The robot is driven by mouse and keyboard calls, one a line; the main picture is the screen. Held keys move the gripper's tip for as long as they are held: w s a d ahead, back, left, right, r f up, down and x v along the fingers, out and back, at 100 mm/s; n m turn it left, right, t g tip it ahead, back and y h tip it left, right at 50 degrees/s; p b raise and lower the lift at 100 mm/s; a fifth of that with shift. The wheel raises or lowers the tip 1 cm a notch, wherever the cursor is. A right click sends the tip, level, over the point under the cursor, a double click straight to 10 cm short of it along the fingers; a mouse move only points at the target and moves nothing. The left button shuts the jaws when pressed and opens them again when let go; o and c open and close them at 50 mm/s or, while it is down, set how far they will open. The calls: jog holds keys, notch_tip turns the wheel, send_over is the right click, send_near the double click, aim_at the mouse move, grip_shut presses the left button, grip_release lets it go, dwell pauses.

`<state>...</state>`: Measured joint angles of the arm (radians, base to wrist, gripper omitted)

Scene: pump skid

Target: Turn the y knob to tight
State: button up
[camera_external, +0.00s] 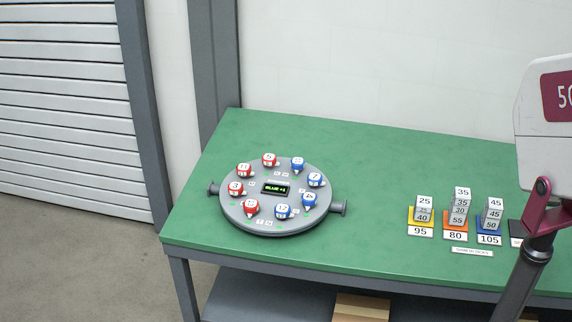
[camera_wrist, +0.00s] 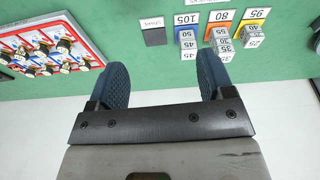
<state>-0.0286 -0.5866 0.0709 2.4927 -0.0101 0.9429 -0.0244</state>
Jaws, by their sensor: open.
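My gripper (camera_wrist: 162,78) is open and empty in the wrist view, its two dark blue ribbed fingers wide apart above the green table edge. In the external view only part of my arm shows at the right edge; the gripper is out of frame. A panel of several small dark knobs (camera_wrist: 45,50) on red, white and blue plates lies at the left of the wrist view, left of the fingers. In the external view a round grey plate (camera_external: 235,212) carries red and blue numbered knobs around a small display. No label lets me tell which knob is y.
Number blocks stand on a yellow card (camera_external: 420,231), an orange card (camera_external: 455,236) and a blue card (camera_external: 489,240), right of the round plate. A dark card (camera_wrist: 153,36) lies beside them. The green table (camera_external: 375,170) is clear behind them.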

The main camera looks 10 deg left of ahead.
jog(key=w+a+n+g, duration=0.1)
jog(key=w+a+n, duration=0.9)
jog(key=w+a, duration=1.6)
jog(key=n+g, duration=0.2)
jog(key=n, duration=0.8)
send_over(314, 176)
jog(key=f, duration=1.5)
jog(key=shift+d, duration=0.25)
jog(key=shift+a+f, duration=0.2)
jog(key=shift+a, duration=0.1)
jog(key=shift+f, duration=3.85)
